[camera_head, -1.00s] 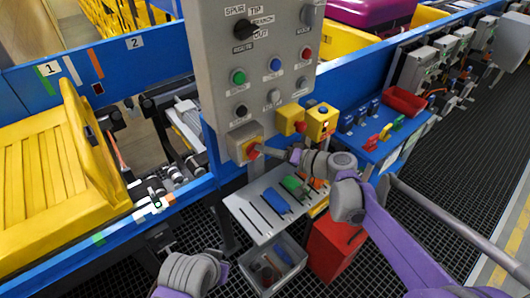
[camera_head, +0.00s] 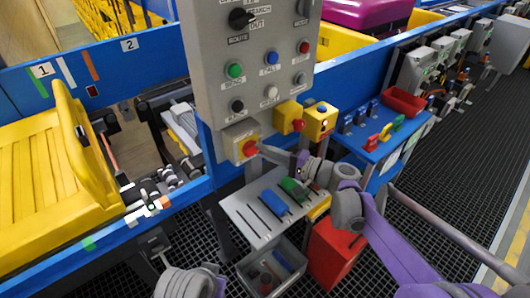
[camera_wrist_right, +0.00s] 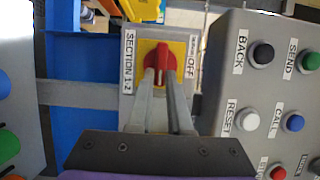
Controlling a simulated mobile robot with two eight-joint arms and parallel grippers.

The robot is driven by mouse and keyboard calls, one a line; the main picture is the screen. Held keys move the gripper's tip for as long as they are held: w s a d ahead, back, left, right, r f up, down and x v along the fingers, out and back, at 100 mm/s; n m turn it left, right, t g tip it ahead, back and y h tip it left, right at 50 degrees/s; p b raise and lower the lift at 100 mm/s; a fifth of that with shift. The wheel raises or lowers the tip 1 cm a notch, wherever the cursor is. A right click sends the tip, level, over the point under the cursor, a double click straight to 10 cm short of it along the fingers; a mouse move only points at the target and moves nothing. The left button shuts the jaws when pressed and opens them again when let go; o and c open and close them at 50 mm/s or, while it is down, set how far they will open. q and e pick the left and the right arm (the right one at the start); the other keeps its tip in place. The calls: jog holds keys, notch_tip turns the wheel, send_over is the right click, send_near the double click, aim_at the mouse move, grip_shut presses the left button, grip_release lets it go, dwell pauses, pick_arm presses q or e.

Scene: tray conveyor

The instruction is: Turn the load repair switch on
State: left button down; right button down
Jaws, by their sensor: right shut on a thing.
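A red rotary knob (camera_wrist_right: 162,62) sits on a yellow plate (camera_wrist_right: 179,50) on a grey box (camera_head: 231,136). The wrist view shows labels reading "SECTION 1-2" and "OFF" on either side of it. The knob also shows in the head view (camera_head: 250,147), low on the control post. My right gripper (camera_wrist_right: 162,78) is shut on the red knob, one finger on each side, pointing straight at the plate. I see no label reading load repair. The left gripper is not in view; only part of that arm shows at the bottom.
The grey button panel (camera_head: 217,65) stands directly above the switch box. Yellow button boxes (camera_head: 320,122) are close on its right. A slotted grey shelf (camera_head: 247,212), a grey bin (camera_head: 246,266) and a red box (camera_head: 334,257) are below. A blue side table (camera_head: 372,150) is to the right.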

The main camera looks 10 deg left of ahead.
dwell(0.4)
jog(key=c, duration=0.8)
grip_release()
jog(key=shift+c, duration=0.2)
jog(key=v, duration=1)
jog(key=shift+s+d, duration=0.2)
jog(key=shift+d, duration=0.15)
jog(key=s+d+f+n+h+p, duration=0.1)
jog(key=s+d+f+h+p, duration=0.2)
jog(key=s+d+h, duration=0.5)
jog(key=s+d+f+n+h+p, duration=0.2)
jog(key=s+d+f+h+p, duration=0.2)
jog(key=s+d+h, duration=0.5)
jog(key=s+d, duration=0.3)
jog(key=s, duration=0.5)
jog(key=shift+s+d+f+t, duration=0.25)
jog(key=shift+s+f+t, duration=0.1)
jog(key=shift+t, duration=0.05)
